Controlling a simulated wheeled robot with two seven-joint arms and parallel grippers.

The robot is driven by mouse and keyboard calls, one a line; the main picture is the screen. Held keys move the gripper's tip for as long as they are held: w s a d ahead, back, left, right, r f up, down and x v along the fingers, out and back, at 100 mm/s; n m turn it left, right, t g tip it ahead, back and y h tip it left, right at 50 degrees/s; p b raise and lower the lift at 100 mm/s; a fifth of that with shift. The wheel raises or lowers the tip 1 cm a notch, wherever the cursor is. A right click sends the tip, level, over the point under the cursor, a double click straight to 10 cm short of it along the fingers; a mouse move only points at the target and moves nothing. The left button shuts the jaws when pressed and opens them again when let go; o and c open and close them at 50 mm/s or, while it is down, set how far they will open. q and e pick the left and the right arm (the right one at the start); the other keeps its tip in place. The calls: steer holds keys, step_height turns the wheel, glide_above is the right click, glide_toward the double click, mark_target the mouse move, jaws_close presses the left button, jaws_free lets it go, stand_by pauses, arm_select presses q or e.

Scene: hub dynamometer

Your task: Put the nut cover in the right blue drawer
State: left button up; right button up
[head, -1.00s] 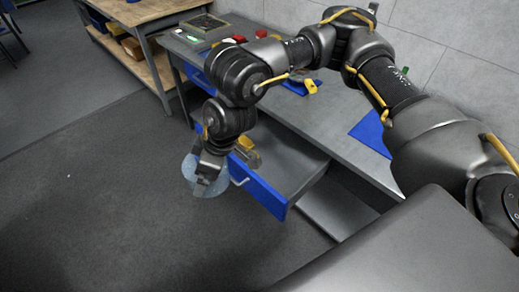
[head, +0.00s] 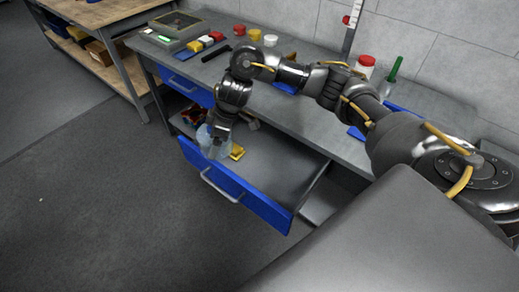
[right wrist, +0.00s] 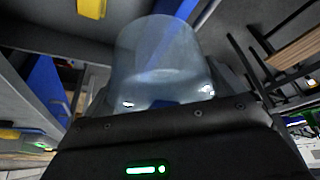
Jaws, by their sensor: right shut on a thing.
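The nut cover (head: 207,143) is a see-through, bluish dome. My right gripper (head: 217,131) is shut on it and holds it at the left end of the open blue drawer (head: 235,184). In the head view it overlaps the drawer's top front edge; I cannot tell its height or whether it is fully inside the walls. In the right wrist view the cover (right wrist: 165,60) fills the middle, between the jaws. The drawer has a blue front, a pale handle and a grey inside. My left gripper is not in view.
A small yellow object (head: 237,152) lies in the drawer near the cover; the drawer's right part is bare. A second blue drawer (head: 185,86) to the left is shut. The grey bench (head: 290,122) above carries jars, coloured blocks and tools.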

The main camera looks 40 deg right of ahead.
steer(key=d+f, duration=0.5)
steer(key=d, duration=0.2)
glide_above(269, 183)
steer(key=d, duration=0.1)
step_height(269, 183, down, 9)
steer(key=shift+s+r, duration=0.1)
steer(key=shift+r, duration=0.1)
steer(key=shift+s+d+f, duration=0.25)
steer(key=shift+s+f, duration=0.2)
steer(key=shift+f, duration=0.2)
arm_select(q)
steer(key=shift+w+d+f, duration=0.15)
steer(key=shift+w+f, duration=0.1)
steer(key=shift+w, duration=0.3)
arm_select(e)
steer(key=shift+f, duration=1.6)
